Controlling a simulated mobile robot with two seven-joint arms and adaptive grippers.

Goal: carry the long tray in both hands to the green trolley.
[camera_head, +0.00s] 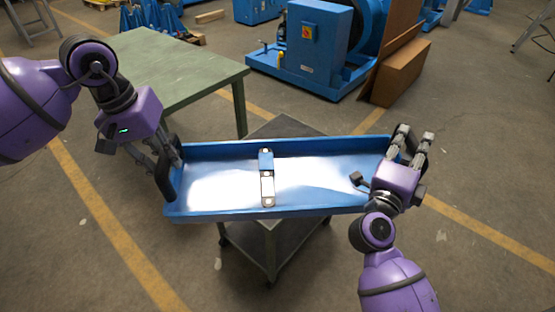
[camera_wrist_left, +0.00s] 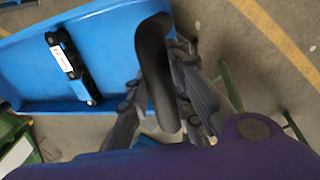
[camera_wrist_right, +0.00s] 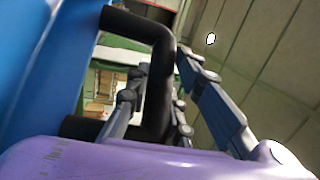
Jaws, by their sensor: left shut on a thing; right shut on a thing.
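The long blue tray (camera_head: 330,211) is level across the middle of the head view, with a black handle at each end. A small blue, black and silver linked part (camera_head: 267,178) lies in it, also seen in the left wrist view (camera_wrist_left: 70,65). My left gripper (camera_head: 170,158) is shut on the left handle (camera_wrist_left: 154,60). My right gripper (camera_head: 415,136) is shut on the right handle (camera_wrist_right: 160,75). A dark grey-green wheeled trolley (camera_head: 280,127) stands beneath the tray, which hides much of its top. I cannot tell whether the tray touches it.
A green table (camera_head: 165,68) stands behind the tray at the left. A blue machine (camera_head: 318,50) and brown cardboard boxes (camera_head: 400,72) are at the back. The concrete floor with yellow lines is clear on the right and at front left.

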